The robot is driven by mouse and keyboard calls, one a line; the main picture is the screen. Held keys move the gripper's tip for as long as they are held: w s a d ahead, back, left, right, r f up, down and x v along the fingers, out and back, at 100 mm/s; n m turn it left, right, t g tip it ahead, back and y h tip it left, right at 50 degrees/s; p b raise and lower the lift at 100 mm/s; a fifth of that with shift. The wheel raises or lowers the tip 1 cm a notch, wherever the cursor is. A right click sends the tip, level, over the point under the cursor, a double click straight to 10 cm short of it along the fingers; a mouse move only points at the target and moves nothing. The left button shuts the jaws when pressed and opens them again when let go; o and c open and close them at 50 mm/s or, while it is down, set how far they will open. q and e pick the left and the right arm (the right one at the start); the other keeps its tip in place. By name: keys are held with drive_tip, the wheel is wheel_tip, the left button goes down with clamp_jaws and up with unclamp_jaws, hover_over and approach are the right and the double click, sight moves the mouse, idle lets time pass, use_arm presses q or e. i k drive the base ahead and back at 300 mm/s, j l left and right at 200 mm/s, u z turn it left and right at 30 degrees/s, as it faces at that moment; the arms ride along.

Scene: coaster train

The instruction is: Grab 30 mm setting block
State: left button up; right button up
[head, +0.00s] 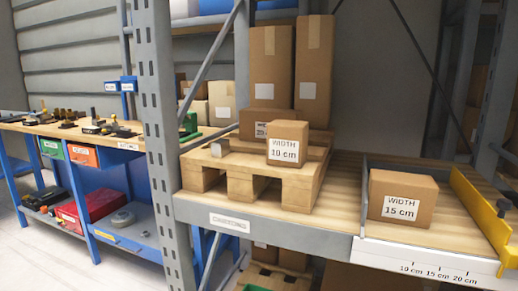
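I cannot make out a block marked 30 mm in the head view. Several small dark and yellow items (92,126) lie on the wooden-topped workbench (30,127) at the left, too small to tell apart. Neither of my grippers is in view.
A grey rack post (158,150) stands between the bench and a shelf. On the shelf, a wooden pallet (240,170) holds cartons, one labelled WIDTH 10 cm (287,144). A WIDTH 15 cm carton (401,200) sits left of a yellow plate (480,210). The floor (40,260) at lower left is clear.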

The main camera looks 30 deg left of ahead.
sight(220, 148)
drive_tip(key=j+z, duration=0.2)
drive_tip(key=z, duration=0.25)
drive_tip(key=j+z, duration=0.25)
drive_tip(key=z, duration=0.25)
drive_tip(key=j+z, duration=0.2)
drive_tip(key=z, duration=0.25)
drive_tip(key=k+j+z, duration=0.3)
drive_tip(key=j, duration=0.2)
drive_tip(key=k+j+z, duration=0.35)
drive_tip(key=i+j, duration=0.05)
